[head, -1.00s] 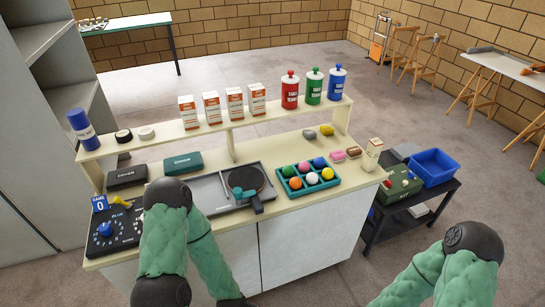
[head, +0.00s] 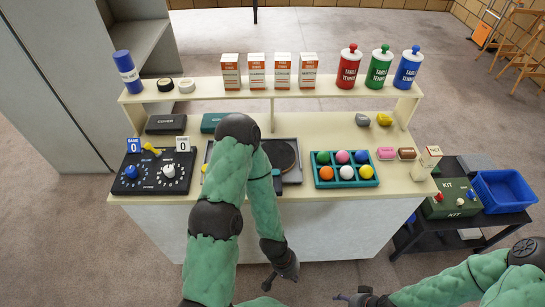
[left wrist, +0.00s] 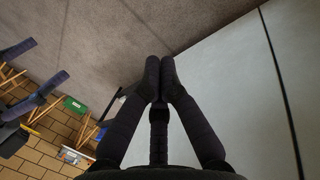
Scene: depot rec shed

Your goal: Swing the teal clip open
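The teal clip (head: 276,172) shows only as a small teal patch by the round dark paddle (head: 284,155) on the grey tray (head: 293,178). My left arm hides most of the tray's left part, so I cannot tell how the clip is turned. My left gripper (head: 281,284) hangs in front of the counter, below its top edge and away from the clip. In the left wrist view its fingertips (left wrist: 160,62) meet with nothing between them. My right gripper (head: 345,298) is at the bottom edge, partly cut off.
A teal ball tray (head: 347,184) sits right of the grey tray, a black dial panel (head: 152,175) left of it. Cartons and canisters stand on the raised shelf (head: 205,94) behind. A dark cart (head: 470,230) with a blue bin (head: 505,190) stands at right.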

